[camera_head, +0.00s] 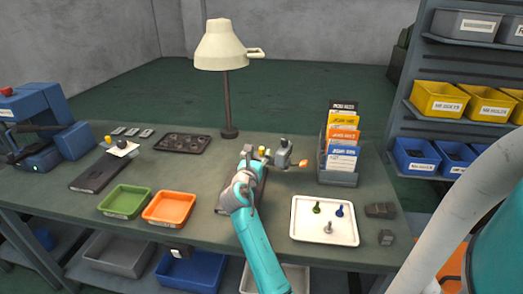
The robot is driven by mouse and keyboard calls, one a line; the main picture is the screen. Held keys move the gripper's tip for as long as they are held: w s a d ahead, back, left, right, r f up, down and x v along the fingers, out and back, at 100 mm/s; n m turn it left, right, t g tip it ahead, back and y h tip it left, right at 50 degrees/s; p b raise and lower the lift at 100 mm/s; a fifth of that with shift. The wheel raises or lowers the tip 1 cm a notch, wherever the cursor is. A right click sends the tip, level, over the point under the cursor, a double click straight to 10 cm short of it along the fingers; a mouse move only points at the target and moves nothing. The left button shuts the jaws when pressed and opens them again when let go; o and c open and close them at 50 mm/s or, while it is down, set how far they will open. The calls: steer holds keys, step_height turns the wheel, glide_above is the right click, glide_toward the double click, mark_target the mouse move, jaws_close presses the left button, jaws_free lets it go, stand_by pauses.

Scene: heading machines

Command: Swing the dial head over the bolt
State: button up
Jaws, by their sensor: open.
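The dial head is probably the small grey block (283,153) that stands in the middle of the bench, just right of my gripper. An orange knob (304,163) sticks out to its right. My gripper (249,152) is open and appears empty. It is over a dark base plate (225,203), close to the left of the grey block. Contact cannot be told. A small yellow part (262,151) shows between them. My arm covers much of the plate. I cannot make out the bolt under the head. A grey bolt-like piece (328,227) lies in the white tray (300,236).
A lamp (228,105) stands behind. A card rack (338,178) stands to the right of the grey block. Green (125,201) and orange (168,208) bins are left of my arm. A blue machine (45,125) is at far left. Dark blocks (381,210) lie at right.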

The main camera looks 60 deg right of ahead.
mark_target(261, 151)
steer(key=shift+x, duration=1.6)
jaws_close()
